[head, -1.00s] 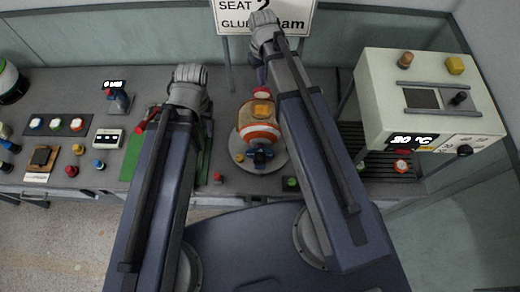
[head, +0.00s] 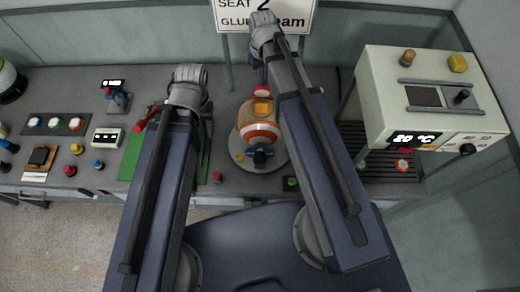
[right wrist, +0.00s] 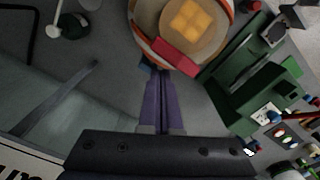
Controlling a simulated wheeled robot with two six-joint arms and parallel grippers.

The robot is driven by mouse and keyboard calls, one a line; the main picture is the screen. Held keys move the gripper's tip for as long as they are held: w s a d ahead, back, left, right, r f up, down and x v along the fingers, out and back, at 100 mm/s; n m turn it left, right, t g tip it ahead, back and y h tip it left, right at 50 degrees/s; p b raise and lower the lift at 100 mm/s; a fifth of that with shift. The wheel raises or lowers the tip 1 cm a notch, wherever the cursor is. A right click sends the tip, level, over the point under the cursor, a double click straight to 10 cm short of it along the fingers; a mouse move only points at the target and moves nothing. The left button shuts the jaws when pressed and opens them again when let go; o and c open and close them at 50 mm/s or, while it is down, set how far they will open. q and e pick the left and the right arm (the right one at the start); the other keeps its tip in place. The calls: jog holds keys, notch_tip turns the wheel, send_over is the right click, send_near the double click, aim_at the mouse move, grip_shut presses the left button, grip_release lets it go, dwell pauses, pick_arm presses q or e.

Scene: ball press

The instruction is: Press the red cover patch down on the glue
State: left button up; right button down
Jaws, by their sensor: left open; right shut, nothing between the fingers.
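An orange-and-white striped ball (head: 258,132) sits on a round grey stand (head: 243,160) at the bench middle. It bears a yellow-orange square (head: 262,107), also seen on the ball's pale round face in the right wrist view (right wrist: 192,22). The red cover patch (head: 261,91) is at the far edge of this face; in the right wrist view the red patch (right wrist: 175,57) looks tilted at its rim. My right gripper (right wrist: 157,76) is shut and empty, its purple fingertips close to the patch; contact is unclear. My left gripper's fingers are hidden behind my left arm.
A white oven-like box (head: 430,95) stands on the right. A green mat (head: 133,155) lies under my left arm. Several buttons and small devices are on the left bench. A sign (head: 265,14) stands behind the ball.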

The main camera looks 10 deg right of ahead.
jog(key=shift+s, duration=0.2)
jog(key=shift+s+a+r+p, duration=0.2)
jog(key=shift+s+a, duration=0.1)
jog(key=shift+s, duration=0.65)
jog(key=shift+s+a+r+p, duration=0.2)
jog(key=shift+s+a+p, duration=0.05)
jog(key=shift+s, duration=0.65)
jog(key=shift+s+a+r+p, duration=0.2)
jog(key=shift+s+a, duration=0.1)
jog(key=shift+s, duration=0.65)
jog(key=shift+s+f+b, duration=0.1)
jog(key=shift+f+b, duration=1.3)
jog(key=shift+r, duration=0.2)
notch_tip(320, 180, up, 9)
jog(key=p, duration=0.9)
jog(key=shift+f, duration=0.15)
